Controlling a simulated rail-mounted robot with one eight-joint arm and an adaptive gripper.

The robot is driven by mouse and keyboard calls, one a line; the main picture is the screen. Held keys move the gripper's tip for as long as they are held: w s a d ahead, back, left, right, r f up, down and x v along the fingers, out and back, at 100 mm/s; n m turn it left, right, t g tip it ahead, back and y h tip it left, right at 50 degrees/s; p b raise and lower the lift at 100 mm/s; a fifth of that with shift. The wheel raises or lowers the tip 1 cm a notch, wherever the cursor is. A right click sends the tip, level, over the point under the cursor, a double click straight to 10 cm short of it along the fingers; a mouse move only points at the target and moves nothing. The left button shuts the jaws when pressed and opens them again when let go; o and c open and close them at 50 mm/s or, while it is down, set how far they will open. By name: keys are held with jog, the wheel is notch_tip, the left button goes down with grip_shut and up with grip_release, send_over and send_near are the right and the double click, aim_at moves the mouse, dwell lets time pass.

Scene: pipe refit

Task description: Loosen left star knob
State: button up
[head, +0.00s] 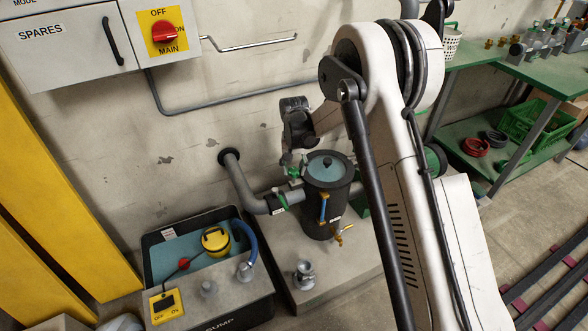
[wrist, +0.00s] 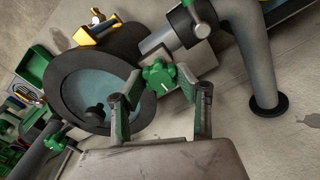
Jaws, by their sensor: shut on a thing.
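The left star knob (wrist: 158,77) is green with a white mark and sits beside the vessel's lid rim in the wrist view. My gripper (wrist: 161,88) is shut on it, with one finger on each side. In the head view my gripper (head: 294,163) is at the left edge of the lid, and a little green shows at its tips. The vessel (head: 320,208) is a dark cylinder with a teal lid (head: 328,166) in a black rim. The lid (wrist: 85,88) also shows in the wrist view, with a black centre knob. Another green knob (wrist: 55,142) is at the lid's far side.
A grey pipe (head: 243,188) with a green lever (head: 281,199) joins the vessel from the left. A sump tank (head: 190,262) stands at the lower left. A blue-handled part and a brass tap (head: 343,233) are on the vessel's front. The wall is close behind.

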aim_at(294, 170)
jog(key=o, duration=1)
jog(key=shift+c, duration=0.2)
notch_tip(294, 170, up, 12)
